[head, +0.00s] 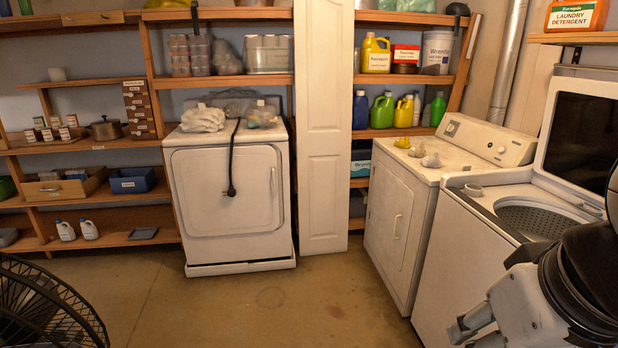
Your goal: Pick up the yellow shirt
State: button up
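A small crumpled yellow item (402,142), possibly the yellow shirt, lies on top of the white front-loading machine at the right, near its back left. It is too small to make out its shape for certain. My gripper (468,328) seems to show only in part at the lower right, at the end of my white and black arm, in front of the top-loading washer.
Small pale items (431,160) lie beside the yellow one. The top-loading washer (455,262) has its lid up. A white dryer (228,200) with bags on top stands at the back. A black wire fan (45,305) is at lower left. The middle floor is clear.

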aim_at(400, 143)
jog(key=i+u, duration=0.2)
jog(key=i, duration=1.65)
jog(key=i+z, duration=0.2)
jog(key=i, duration=0.25)
jog(key=i+j+z, duration=0.25)
jog(key=i, duration=0.2)
jog(key=i+j+z, duration=0.2)
jog(key=i, duration=0.2)
jog(key=i+j+z, duration=0.2)
jog(key=i, duration=0.25)
jog(key=i+j+z, duration=0.85)
jog(key=j, duration=0.2)
